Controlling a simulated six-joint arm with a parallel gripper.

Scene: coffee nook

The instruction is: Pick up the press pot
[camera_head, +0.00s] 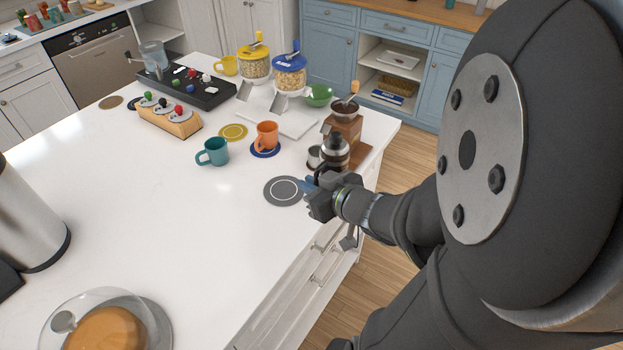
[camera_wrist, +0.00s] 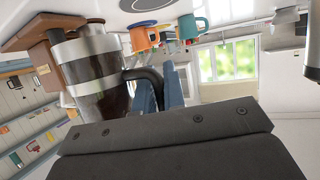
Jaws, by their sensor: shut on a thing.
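The press pot (camera_head: 335,152) has a silver domed lid and stands at the counter's right edge in the head view, its lower part hidden by my gripper. In the wrist view, which is upside down, the press pot (camera_wrist: 88,62) fills the left side, with a glass body, metal bands and dark contents. My gripper (camera_head: 312,187) is at its near side. In the wrist view my gripper (camera_wrist: 158,88) has its blue fingers shut on the pot's black handle (camera_wrist: 143,74). I cannot tell whether the pot's base touches the surface below.
A wooden coffee grinder (camera_head: 345,125) stands close behind the pot. A grey round mat (camera_head: 283,191) lies left of my gripper. An orange mug (camera_head: 266,135) on a blue coaster and a teal mug (camera_head: 214,152) are farther left.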

